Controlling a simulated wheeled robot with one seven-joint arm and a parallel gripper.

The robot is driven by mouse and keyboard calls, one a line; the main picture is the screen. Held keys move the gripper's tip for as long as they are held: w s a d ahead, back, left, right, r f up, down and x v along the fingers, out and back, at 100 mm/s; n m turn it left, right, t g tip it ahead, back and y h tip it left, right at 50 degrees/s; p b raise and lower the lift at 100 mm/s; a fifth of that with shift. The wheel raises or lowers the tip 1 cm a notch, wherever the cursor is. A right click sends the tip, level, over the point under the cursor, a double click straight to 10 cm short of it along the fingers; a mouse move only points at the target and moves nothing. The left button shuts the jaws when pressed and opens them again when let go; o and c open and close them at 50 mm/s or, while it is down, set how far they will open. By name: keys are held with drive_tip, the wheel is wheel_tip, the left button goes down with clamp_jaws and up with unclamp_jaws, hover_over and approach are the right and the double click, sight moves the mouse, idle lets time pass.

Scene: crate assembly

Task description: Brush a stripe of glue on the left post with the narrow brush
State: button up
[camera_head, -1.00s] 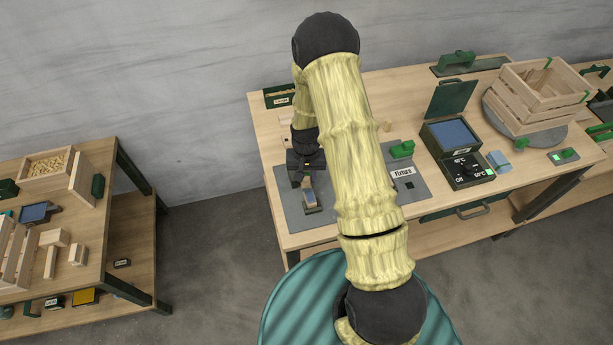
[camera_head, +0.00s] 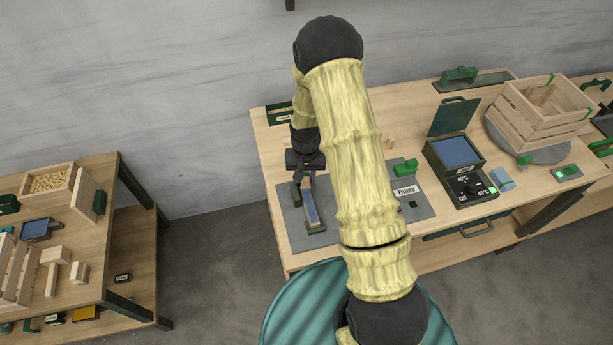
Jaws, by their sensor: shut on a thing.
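My gripper (camera_head: 306,180) is over the grey mat (camera_head: 290,238) at the left end of the bench. It is shut on a small dark tool, seemingly the narrow brush (camera_head: 297,197), which points down. Its bristles are too small to make out. Right beside it, a short wooden piece, seemingly the left post (camera_head: 312,212), lies in dark holders on the mat.
An open box with a blue filling (camera_head: 457,151) and a dial stands to the right. A fixture plate (camera_head: 412,205) lies between. A slatted crate (camera_head: 540,105) stands on a round plate at far right. A side table (camera_head: 95,240) with wooden parts is at left.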

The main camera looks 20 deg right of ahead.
drive_tip(key=shift+w+r+p, duration=0.1)
drive_tip(key=shift+r+p, duration=0.95)
drive_tip(key=shift+r, duration=1)
